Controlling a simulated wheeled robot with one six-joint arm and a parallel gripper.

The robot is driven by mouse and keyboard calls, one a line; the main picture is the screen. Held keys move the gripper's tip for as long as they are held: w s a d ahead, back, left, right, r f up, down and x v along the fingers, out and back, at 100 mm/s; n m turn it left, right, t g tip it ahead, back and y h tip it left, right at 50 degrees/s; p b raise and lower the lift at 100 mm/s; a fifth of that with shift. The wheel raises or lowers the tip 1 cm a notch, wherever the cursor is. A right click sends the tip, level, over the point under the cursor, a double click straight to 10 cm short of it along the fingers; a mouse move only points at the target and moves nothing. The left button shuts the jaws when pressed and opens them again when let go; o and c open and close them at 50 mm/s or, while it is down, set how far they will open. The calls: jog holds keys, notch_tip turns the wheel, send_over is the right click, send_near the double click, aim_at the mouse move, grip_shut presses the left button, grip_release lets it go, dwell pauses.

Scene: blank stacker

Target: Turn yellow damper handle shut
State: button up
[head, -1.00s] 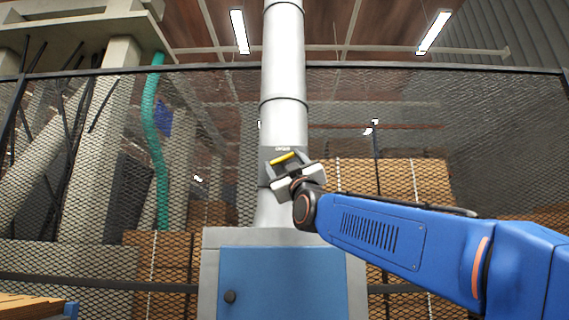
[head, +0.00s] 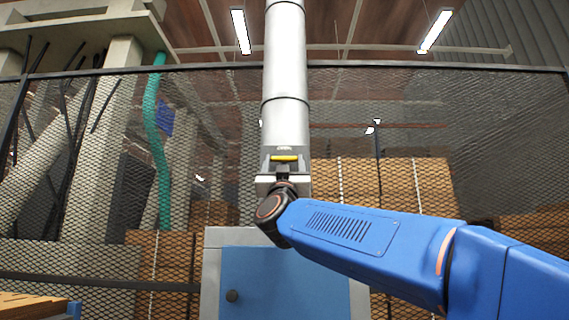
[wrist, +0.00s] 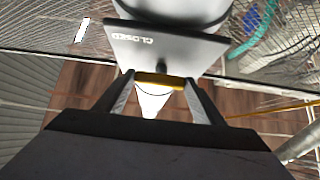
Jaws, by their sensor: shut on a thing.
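The yellow damper handle (head: 285,158) lies level across the front of the grey vertical duct (head: 285,80) in the head view. My gripper (head: 284,166) is at the handle, just below it in the picture. In the wrist view the yellow handle (wrist: 160,80) spans between the two fingertips of my gripper (wrist: 160,84), which is shut on it. A grey plate (wrist: 185,48) behind the handle carries the word CLOSED, upside down in this view. A small label above the handle in the head view is too small to read surely.
A grey cabinet with a blue door (head: 285,285) stands under the duct. A mesh fence (head: 400,180) runs behind, with brown stacks (head: 405,180) and a green hose (head: 155,150) beyond it. The space left of the duct in front of the fence looks clear.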

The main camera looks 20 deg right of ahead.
dwell(0.4)
jog(key=o, duration=1.1)
jog(key=shift+c, duration=0.2)
jog(key=v, duration=1.7)
jog(key=shift+f, duration=0.15)
jog(key=shift+a, duration=0.1)
